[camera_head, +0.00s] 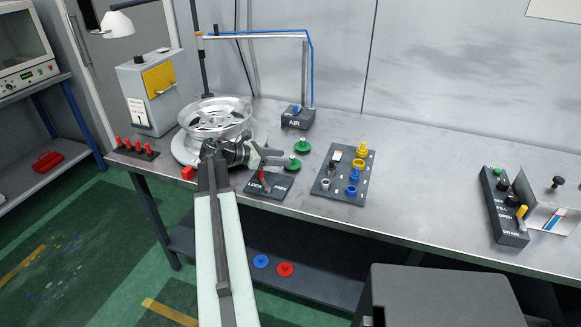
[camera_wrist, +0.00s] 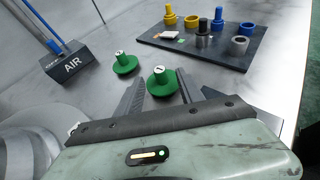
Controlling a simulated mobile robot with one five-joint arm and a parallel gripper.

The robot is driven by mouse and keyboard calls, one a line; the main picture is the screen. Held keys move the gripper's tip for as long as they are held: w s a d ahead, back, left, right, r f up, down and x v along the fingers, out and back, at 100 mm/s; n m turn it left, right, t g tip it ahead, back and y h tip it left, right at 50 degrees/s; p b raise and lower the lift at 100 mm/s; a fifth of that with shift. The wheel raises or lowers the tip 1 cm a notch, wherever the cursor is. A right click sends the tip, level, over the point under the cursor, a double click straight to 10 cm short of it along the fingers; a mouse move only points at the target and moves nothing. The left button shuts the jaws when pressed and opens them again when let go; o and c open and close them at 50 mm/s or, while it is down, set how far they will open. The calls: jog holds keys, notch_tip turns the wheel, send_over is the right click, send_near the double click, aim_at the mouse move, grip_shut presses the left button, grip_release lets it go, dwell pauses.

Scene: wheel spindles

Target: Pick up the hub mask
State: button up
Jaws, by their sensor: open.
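Two green discs, each with an upright knob, stand on the bench and look like hub masks; I cannot tell which one the task means. The nearer green disc (camera_head: 292,164) shows in the wrist view (camera_wrist: 162,84) ahead of my gripper, roughly between its fingers. The other green disc (camera_head: 302,146) stands closer to the air box and shows in the wrist view (camera_wrist: 124,65) left of the fingers. My gripper (camera_head: 279,157) is open and empty, pointing right, beside the nearer disc. It shows large in the wrist view (camera_wrist: 161,77).
A silver wheel (camera_head: 215,118) stands behind my gripper. The AIR box (camera_head: 298,118) is at the back, a lever box (camera_head: 268,186) in front. A dark board (camera_head: 344,178) with several coloured pegs lies right. Blue (camera_head: 261,261) and red (camera_head: 285,269) discs lie on the lower shelf.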

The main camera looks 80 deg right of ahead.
aim_at(292, 157)
jog(key=b+x, duration=0.2)
jog(key=x, duration=0.3)
jog(key=shift+s, duration=0.2)
jog(key=shift+r, duration=0.15)
grip_shut()
jog(key=shift+r, duration=0.1)
notch_tip(292, 157, up, 11)
jog(key=p, duration=1.1)
